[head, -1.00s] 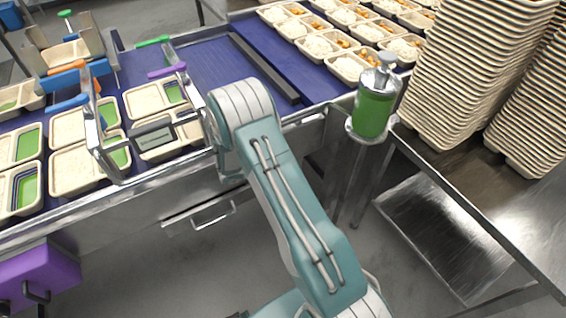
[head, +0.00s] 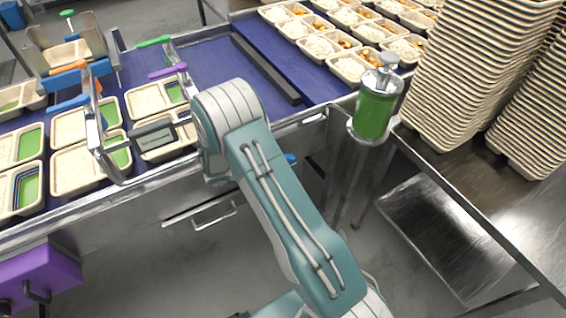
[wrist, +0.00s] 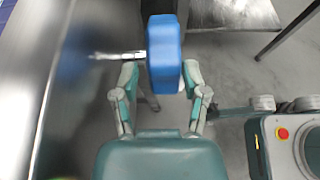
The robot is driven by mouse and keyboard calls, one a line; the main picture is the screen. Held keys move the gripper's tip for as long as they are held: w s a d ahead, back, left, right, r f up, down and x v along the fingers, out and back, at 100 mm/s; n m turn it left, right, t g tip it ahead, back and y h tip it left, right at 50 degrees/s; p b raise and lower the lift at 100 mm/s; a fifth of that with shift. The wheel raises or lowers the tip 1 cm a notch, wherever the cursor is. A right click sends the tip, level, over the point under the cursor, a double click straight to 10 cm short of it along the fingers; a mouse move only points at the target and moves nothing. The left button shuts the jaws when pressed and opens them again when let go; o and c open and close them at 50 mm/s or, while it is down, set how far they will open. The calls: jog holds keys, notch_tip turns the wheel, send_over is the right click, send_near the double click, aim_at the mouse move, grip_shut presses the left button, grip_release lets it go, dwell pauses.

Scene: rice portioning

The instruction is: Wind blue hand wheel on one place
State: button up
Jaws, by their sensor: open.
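The blue hand wheel (wrist: 165,55) shows edge-on in the wrist view, on a metal shaft that comes from the conveyor's side at the left. My gripper (wrist: 159,76) is open, with one finger on each side of the wheel's near end. I cannot tell whether either finger touches it. In the head view only a small blue bit of the wheel (head: 291,158) shows beside my arm. My arm hides the rest of the wheel and my gripper there.
The blue conveyor belt (head: 225,72) carries trays at the left and filled trays at the back. A green dispenser (head: 377,105) stands on a post to the right. Tall tray stacks (head: 470,75) stand on the steel table (head: 480,190). A purple box (head: 40,275) is at lower left.

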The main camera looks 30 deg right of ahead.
jog(key=a, duration=1.2)
jog(key=shift+s+a, duration=0.15)
jog(key=shift+s, duration=0.05)
jog(key=shift+r, duration=0.1)
